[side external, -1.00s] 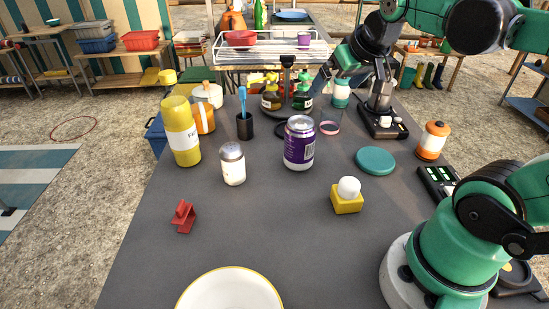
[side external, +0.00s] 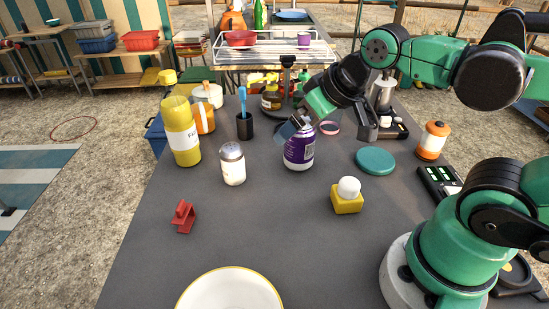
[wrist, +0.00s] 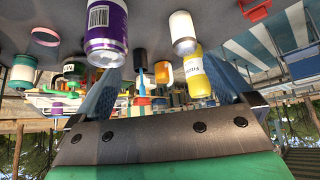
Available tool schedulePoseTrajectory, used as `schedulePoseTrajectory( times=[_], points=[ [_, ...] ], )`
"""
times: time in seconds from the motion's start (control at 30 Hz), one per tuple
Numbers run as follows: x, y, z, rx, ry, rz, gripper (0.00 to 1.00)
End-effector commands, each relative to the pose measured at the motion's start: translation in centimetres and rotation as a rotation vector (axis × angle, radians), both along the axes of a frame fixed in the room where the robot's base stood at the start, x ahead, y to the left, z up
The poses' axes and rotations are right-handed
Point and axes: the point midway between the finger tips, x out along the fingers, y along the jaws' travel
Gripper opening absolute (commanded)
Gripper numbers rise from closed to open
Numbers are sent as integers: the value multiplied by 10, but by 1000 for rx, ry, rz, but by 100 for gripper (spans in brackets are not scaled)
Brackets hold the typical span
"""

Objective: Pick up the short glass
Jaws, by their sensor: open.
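No plain drinking glass can be made out for certain. The nearest match is a short clear jar (side external: 232,165) with white contents and a metal top, upright on the grey table; it also shows in the wrist view (wrist: 183,33). My gripper (side external: 327,125) is open and empty, tilted over the table behind and right of the jar, apart from it. One finger overlaps the top of the purple can (side external: 299,152) in the side view; whether they touch I cannot tell. The can also shows in the wrist view (wrist: 106,35), left of the jar.
A yellow bottle (side external: 181,135), an orange mug (side external: 204,118) and a black cup with a blue brush (side external: 244,128) stand near the jar. A teal disc (side external: 375,161), yellow block (side external: 346,201), red clip (side external: 184,216) and white bowl (side external: 230,290) lie on the table.

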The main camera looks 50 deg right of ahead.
Motion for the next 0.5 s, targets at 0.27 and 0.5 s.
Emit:
schedulePoseTrajectory(
  times=[0.27,0.5],
  points=[
    [11,-14,43,-22,41,-13,100],
    [38,-51,63,-59,143,-30,100]
  ],
)
